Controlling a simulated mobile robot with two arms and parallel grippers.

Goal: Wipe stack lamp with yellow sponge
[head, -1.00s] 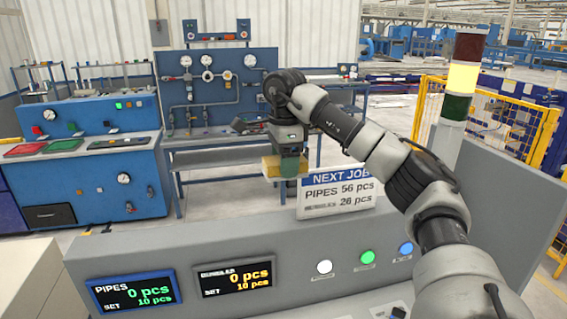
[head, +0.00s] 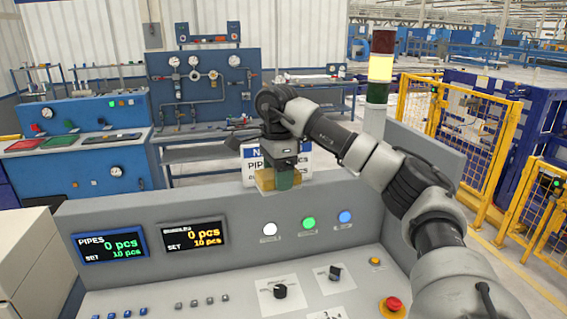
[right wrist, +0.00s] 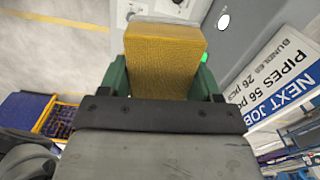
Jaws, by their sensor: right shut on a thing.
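The stack lamp (head: 380,67) stands upright behind the console's right part, with a dark red top, a lit yellow middle and a dark green bottom on a grey post. My right gripper (head: 284,180) is shut on the yellow sponge (head: 264,180) and holds it in front of the sign, left of the lamp and apart from it. In the right wrist view the sponge (right wrist: 165,58) sits between the green fingers (right wrist: 163,85). The left gripper is not in view.
The grey console (head: 170,280) carries two displays, lit buttons, knobs and a red emergency button (head: 392,305). A NEXT JOB sign (head: 300,164) stands behind the gripper. Yellow fencing (head: 475,125) stands at right. A blue test bench (head: 205,90) is at the back.

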